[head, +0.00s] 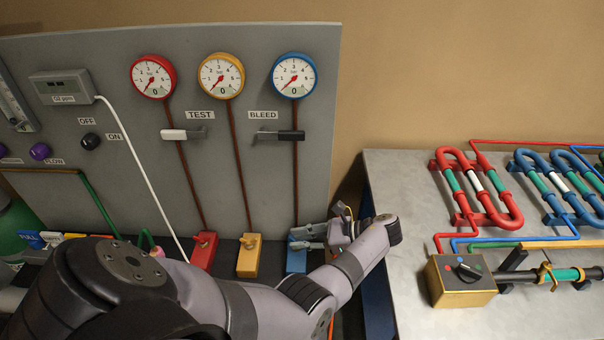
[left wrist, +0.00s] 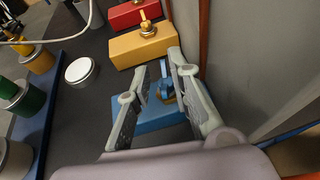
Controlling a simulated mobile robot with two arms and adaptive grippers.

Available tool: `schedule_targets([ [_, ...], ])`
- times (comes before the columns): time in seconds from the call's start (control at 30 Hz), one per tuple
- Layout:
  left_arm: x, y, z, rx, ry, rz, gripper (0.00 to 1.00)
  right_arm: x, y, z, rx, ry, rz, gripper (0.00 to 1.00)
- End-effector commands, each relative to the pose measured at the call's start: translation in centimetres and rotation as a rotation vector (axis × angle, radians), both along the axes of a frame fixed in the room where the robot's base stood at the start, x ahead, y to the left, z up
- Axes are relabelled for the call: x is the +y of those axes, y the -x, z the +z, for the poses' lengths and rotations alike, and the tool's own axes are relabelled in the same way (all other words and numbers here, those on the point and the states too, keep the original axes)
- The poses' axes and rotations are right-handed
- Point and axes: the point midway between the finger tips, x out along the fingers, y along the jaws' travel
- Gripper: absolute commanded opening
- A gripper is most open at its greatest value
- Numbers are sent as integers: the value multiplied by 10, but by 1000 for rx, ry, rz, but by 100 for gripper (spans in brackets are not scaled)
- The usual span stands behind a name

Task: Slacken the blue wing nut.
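The blue block (head: 296,263) stands at the foot of the gauge board, under the blue-rimmed gauge (head: 294,76). In the left wrist view, the blue wing nut (left wrist: 166,88) shows on top of the blue block (left wrist: 150,115), between the fingers of my left gripper (left wrist: 160,65). The fingers are apart, one on each side of the nut. A gap shows on the left; I cannot tell whether the right finger touches it. In the head view my left gripper (head: 299,238) is over the blue block and hides the nut. My right gripper is not in view.
A yellow block (head: 248,258) and a red block (head: 204,252), each with a wing nut, stand left of the blue one. The gauge board (head: 230,165) rises close behind. A grey table (head: 400,215) with coils stands to the right. Coloured cylinders (left wrist: 38,60) sit left in the wrist view.

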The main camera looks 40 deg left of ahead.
Motion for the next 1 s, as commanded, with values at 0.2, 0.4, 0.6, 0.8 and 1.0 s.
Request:
schedule_targets([
  [0.2, -1, 3, -7, 8, 14, -3, 25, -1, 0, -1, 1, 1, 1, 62],
  [0.4, 0, 2, -7, 6, 13, -4, 25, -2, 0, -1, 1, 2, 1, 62],
  [0.6, -2, 0, -6, 4, 13, -5, 25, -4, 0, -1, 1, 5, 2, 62],
  [0.8, -25, -14, 7, 1, 11, -8, 25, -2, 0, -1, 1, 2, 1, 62],
  [1.0, -65, -36, 28, -2, 11, -8, 25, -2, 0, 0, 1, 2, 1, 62],
])
